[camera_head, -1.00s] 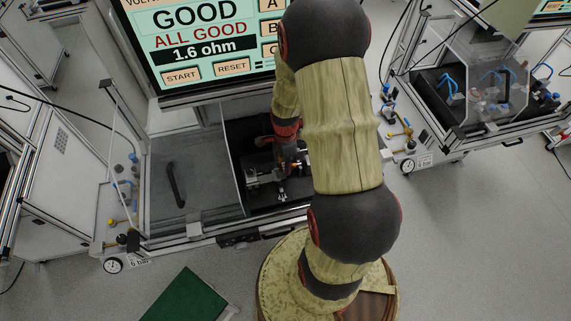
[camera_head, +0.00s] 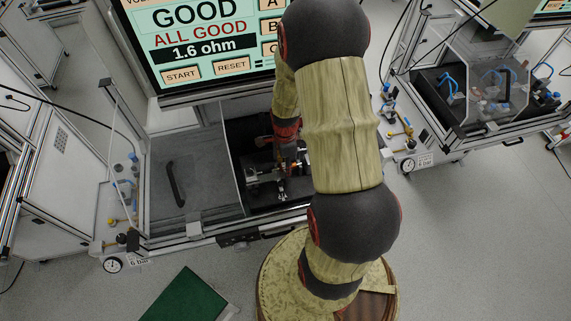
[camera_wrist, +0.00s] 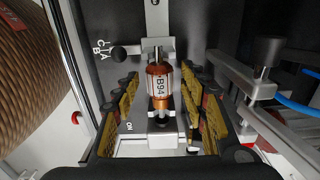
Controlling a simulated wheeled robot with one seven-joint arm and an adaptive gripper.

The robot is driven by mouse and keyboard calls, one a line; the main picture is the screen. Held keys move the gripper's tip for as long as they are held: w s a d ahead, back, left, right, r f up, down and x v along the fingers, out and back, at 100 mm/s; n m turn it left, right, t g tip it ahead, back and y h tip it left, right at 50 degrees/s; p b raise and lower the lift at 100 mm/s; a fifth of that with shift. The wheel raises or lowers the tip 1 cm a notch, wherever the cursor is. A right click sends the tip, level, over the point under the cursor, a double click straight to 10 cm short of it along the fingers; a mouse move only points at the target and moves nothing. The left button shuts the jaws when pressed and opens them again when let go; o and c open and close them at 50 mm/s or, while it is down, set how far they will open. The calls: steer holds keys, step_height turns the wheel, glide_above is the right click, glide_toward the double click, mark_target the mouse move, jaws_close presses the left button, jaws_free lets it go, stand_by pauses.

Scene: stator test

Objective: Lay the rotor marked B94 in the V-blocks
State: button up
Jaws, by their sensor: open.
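The rotor marked B94 (camera_wrist: 158,86) shows in the middle of the wrist view, with copper windings and a pale band bearing its mark. It lies lengthwise over the V-blocks (camera_wrist: 160,126), its shaft along the line of the fixture. My gripper (camera_wrist: 160,108) is open, with one yellow-and-black finger on each side of the rotor and a gap to it on both sides. In the head view my arm hides most of the gripper. The fixture (camera_head: 268,178) shows small and partly hidden in the open test cell.
A screen (camera_head: 210,40) above the cell reads GOOD, ALL GOOD, 1.6 ohm. A clear sliding door (camera_head: 195,180) covers the cell's left part. In the wrist view, a metal clamp post (camera_wrist: 258,85) with a blue hose stands close on the right.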

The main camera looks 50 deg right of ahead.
stand_by(0.3)
step_height(320, 180, up, 12)
stand_by(0.5)
steer(key=shift+a, duration=0.1)
stand_by(0.4)
steer(key=a+r+n+t+b, duration=0.2)
steer(key=a+r+n+b, duration=0.3)
steer(key=a+r+n, duration=0.5)
steer(key=s+a+r+n+t+b, duration=0.1)
steer(key=s+a+n, duration=0.1)
steer(key=a+n, duration=0.2)
steer(key=s+a+r+n+t+b, duration=0.1)
steer(key=s+a+r+n, duration=0.1)
steer(key=s+a+n, duration=0.1)
steer(key=s+a+r+n+t+b, duration=0.1)
steer(key=s+a+n+b, duration=0.1)
steer(key=a+n, duration=0.3)
steer(key=shift+s+a+r+n+t, duration=0.1)
steer(key=shift+s+r+n+t, duration=0.1)
steer(key=shift+n, duration=0.4)
steer(key=shift+s+a+r+n+t, duration=0.1)
steer(key=shift+s+n, duration=0.05)
steer(key=shift+n, duration=0.45)
